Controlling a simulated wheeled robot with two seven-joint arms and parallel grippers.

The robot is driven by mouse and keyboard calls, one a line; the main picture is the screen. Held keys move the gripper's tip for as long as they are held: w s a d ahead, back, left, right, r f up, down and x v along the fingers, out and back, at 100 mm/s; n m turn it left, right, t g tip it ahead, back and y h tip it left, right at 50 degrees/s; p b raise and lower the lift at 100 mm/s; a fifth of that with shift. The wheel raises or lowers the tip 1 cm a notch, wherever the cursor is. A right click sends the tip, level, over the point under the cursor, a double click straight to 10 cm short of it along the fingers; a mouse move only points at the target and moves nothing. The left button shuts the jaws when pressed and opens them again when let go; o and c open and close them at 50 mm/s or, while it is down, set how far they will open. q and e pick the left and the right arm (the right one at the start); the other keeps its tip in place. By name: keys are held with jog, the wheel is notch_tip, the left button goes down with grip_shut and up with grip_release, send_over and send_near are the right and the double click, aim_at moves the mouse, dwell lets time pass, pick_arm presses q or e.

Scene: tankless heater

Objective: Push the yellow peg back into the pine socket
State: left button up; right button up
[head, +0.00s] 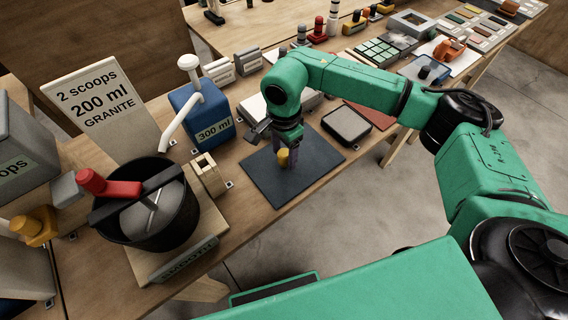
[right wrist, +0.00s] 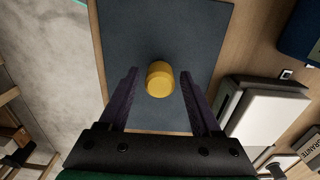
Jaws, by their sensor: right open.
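The yellow peg (head: 284,158) stands on the dark mat (head: 262,184) in the head view. My right gripper (head: 288,150) points down over the mat, with its dark fingers around the peg. In the right wrist view the yellow peg (right wrist: 160,84) lies between the two spread fingers, with a gap on each side. The right gripper is open and holds nothing. A small pale pine block (head: 207,180), which looks like the socket, stands left of the mat; its opening is hard to make out. My left gripper is out of view.
A blue 300 ml container (head: 200,118) with a white spout stands behind the pine block. A black bucket (head: 150,228) with a red handle is at left. A grey-topped tray (head: 347,124) lies right of the mat. The front of the mat is clear.

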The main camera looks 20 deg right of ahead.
aim_at(284, 152)
jog(key=shift+c, duration=0.3)
grip_shut()
jog(key=shift+r, duration=0.15)
jog(key=shift+r+p, duration=1.95)
jog(key=shift+r, duration=1.4)
